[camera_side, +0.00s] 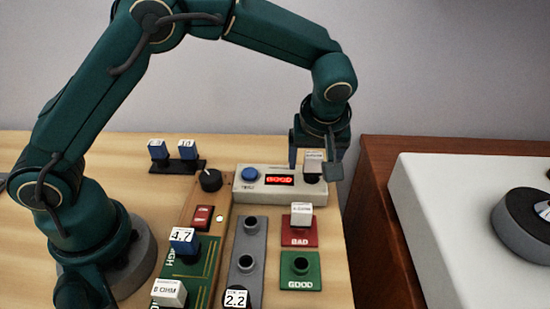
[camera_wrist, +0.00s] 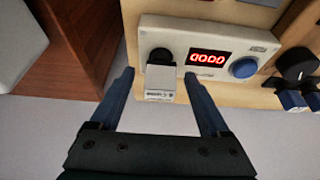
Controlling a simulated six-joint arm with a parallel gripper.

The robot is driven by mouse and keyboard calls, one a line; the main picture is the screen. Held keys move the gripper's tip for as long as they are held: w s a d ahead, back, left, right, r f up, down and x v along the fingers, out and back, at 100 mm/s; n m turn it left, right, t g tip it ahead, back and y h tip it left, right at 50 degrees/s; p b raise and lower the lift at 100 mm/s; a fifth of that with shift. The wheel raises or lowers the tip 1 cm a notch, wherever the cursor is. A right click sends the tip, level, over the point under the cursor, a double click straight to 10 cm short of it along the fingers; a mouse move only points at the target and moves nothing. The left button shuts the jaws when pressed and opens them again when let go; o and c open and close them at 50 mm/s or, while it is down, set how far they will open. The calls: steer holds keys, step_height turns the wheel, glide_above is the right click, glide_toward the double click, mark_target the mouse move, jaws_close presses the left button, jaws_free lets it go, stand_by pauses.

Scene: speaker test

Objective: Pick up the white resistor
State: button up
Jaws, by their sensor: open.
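A white resistor block (camera_side: 313,157) sits on the right-hand socket of the grey tester (camera_side: 262,198). My gripper (camera_side: 315,165) is open around it, with one finger on each side. In the wrist view, my gripper (camera_wrist: 159,76) has a visible gap between each finger and the white resistor block (camera_wrist: 160,82). A second white block (camera_side: 301,214) stands on the red BAD pad (camera_side: 300,236). A third white block (camera_side: 168,292), marked as ohms, is on the green board at the front. A white-faced 2.2 block (camera_side: 235,298) is at the front edge of the picture.
The green GOOD pad (camera_side: 301,272) has an empty socket. The grey strip (camera_side: 248,238) has empty sockets. A blue 4.7 block (camera_side: 184,241) and a dark rack (camera_side: 178,166) with two blue blocks stand left.

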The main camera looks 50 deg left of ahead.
jaws_close()
stand_by(0.3)
